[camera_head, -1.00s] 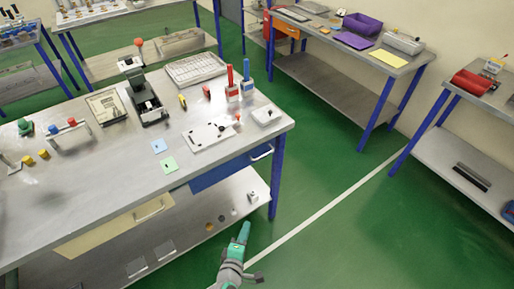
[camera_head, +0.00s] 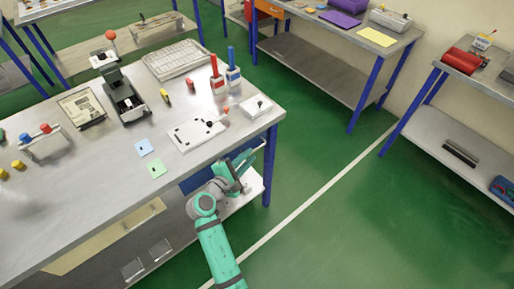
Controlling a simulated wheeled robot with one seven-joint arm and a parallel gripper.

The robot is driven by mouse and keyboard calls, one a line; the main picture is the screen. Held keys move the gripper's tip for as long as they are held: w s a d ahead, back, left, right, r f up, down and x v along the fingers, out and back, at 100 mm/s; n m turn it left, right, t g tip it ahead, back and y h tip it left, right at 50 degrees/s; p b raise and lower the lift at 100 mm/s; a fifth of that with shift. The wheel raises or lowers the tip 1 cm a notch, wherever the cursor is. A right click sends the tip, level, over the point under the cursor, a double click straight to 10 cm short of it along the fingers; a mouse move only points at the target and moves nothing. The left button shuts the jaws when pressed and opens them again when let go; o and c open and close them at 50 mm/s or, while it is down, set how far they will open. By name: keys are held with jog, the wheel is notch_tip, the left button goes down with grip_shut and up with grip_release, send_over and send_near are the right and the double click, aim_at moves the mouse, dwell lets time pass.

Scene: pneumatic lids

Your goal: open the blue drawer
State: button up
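The blue drawer (camera_head: 196,181) is under the near edge of the grey workbench top, at its right end. Only part of its front shows, because my arm covers much of it. My gripper (camera_head: 250,155) is at the right part of the drawer front, where the handle is. The handle is mostly hidden or blends with my gripper, so I cannot tell if they touch. The finger gap is too small to make out. The drawer looks closed, as far as its front shows.
The workbench top (camera_head: 90,185) above carries a white plate (camera_head: 195,133), red and blue bottles and other items. A blue bench leg (camera_head: 271,165) stands just right of my gripper. The green floor (camera_head: 330,235) at right is clear.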

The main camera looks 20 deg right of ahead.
aim_at(256, 149)
jog(key=x, duration=0.5)
jog(key=shift+w+d+f, duration=0.15)
jog(key=shift+w+d, duration=0.2)
jog(key=shift+d, duration=0.35)
jog(key=shift+a, duration=0.1)
grip_shut()
jog(key=shift+a, duration=0.15)
dwell(0.6)
